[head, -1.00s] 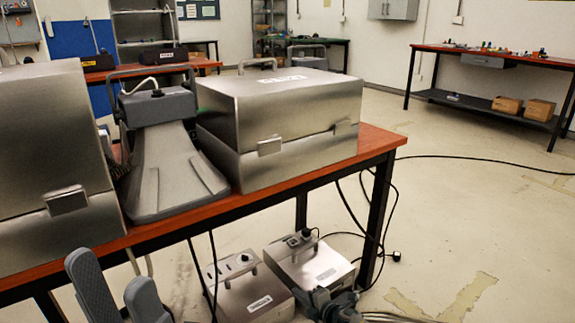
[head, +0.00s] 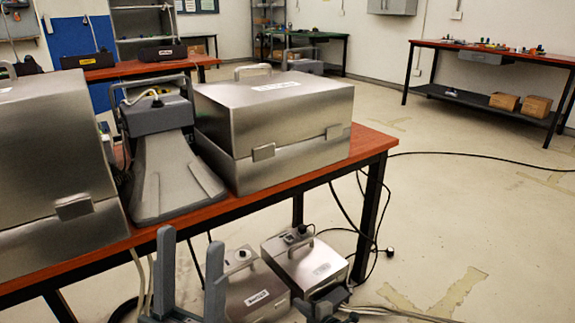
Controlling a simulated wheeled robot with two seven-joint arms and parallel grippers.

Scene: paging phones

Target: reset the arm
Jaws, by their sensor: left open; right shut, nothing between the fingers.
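My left gripper (head: 191,270) is at the bottom of the head view, in front of the table's front edge. Its two grey fingers point up, stand apart and hold nothing. My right gripper (head: 322,303) shows low in the view, to the right of the left one, in front of the metal boxes on the floor. It is small and dark, with nothing visible in it. No phone is clearly seen in this view.
A wooden-topped table (head: 373,143) carries a large metal case (head: 275,115), a grey horn-shaped device (head: 170,170) and another metal case (head: 55,150). Two metal boxes (head: 305,262) and cables lie on the floor below. The floor at right (head: 470,220) is mostly clear.

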